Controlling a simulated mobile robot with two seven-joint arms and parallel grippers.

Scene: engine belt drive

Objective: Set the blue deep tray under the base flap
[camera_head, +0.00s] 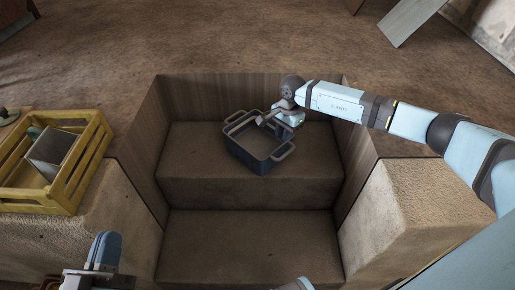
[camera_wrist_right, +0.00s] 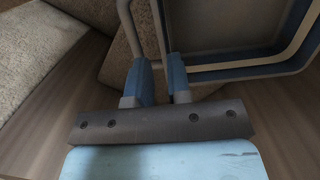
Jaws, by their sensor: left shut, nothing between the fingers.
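The blue deep tray (camera_head: 262,163) is an open box with loop handles, on or just above the upper step of the recess. I cannot tell whether it touches the step. My right gripper (camera_head: 268,121) is at its far right side. In the right wrist view my right fingers (camera_wrist_right: 160,80) are close together with a thin bar of the tray (camera_wrist_right: 235,72) between them; their tips are partly hidden. My left gripper (camera_head: 104,250) is shut and empty at the lower left, apart from the tray. I cannot make out a base flap for certain.
A yellow wooden crate (camera_head: 40,207) with a grey box (camera_head: 52,150) stands on the left ledge. Wooden walls (camera_head: 225,96) bound the recess behind and at the sides. The lower step (camera_head: 250,240) is clear. A stone block (camera_head: 405,215) is at the right.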

